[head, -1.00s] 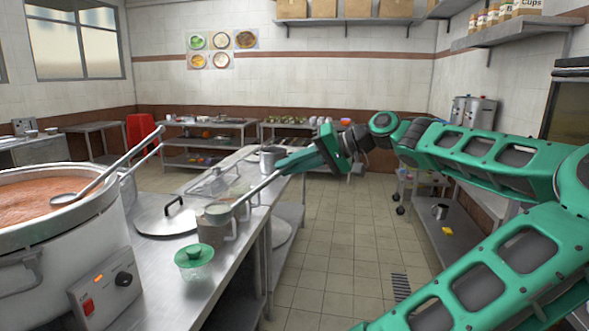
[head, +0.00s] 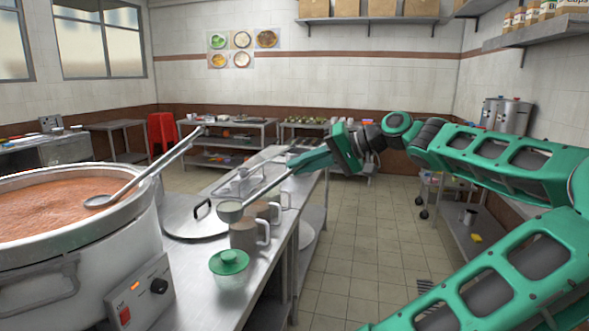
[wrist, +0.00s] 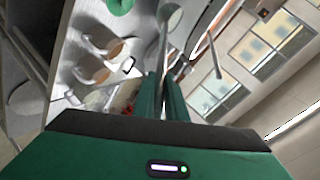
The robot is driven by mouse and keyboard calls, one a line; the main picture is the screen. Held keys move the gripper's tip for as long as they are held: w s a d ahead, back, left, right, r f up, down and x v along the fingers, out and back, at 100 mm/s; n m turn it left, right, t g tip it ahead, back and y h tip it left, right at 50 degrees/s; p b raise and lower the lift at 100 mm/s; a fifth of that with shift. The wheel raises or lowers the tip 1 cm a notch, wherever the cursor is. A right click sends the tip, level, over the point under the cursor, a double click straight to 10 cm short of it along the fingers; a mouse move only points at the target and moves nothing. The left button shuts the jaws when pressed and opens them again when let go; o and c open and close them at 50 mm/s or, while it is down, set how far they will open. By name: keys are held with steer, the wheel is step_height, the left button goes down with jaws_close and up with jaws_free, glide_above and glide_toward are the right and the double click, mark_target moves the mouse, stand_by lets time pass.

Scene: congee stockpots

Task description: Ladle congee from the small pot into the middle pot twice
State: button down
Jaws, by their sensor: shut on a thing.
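My gripper (head: 320,158) is shut on the handle of a metal ladle (head: 262,188), held above the steel counter. The ladle's bowl (head: 230,211) hangs just above and left of a small handled metal vessel (head: 246,236); whether it holds congee I cannot tell. A similar vessel (head: 267,211) stands just behind. Both also show in the wrist view, with brownish contents in the nearer-looking one (wrist: 92,73). A big stockpot (head: 90,255) of reddish-orange congee (head: 60,203) stands at the left. A second ladle (head: 150,172) rests in it across the rim. Which vessels the task names is unclear.
A round lid (head: 197,220) with a black handle lies beside the stockpot. Tiled floor (head: 365,235) is clear right of the counter. Shelves and a red stool (head: 161,132) are at the back.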

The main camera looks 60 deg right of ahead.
steer(key=shift+d+r, duration=0.15)
steer(key=w+a+r, duration=0.9)
steer(key=w+r, duration=0.2)
steer(key=r, duration=0.2)
steer(key=w+a+r+n+y, duration=0.1)
steer(key=w+a+r, duration=0.1)
steer(key=w+a, duration=0.3)
steer(key=w+a+r+n+g+y, duration=0.1)
steer(key=w+a+r, duration=0.2)
steer(key=a, duration=0.3)
steer(key=w+a+r+y, duration=0.1)
steer(key=w+a+r, duration=0.1)
steer(key=w+a, duration=0.3)
steer(key=w+a+n+g+y, duration=0.15)
steer(key=w+a, duration=0.25)
steer(key=a, duration=0.8)
steer(key=w+a+n+g+y, duration=0.1)
steer(key=w+a+n, duration=0.15)
steer(key=a, duration=0.95)
steer(key=a+f+n+g+y, duration=0.1)
steer(key=a, duration=1.1)
steer(key=w+a+f+n+g+y, duration=0.1)
steer(key=a+f+n, duration=0.1)
steer(key=a, duration=1)
steer(key=shift+f+g, duration=0.3)
steer(key=shift+g, duration=0.05)
steer(key=shift+y, duration=0.35)
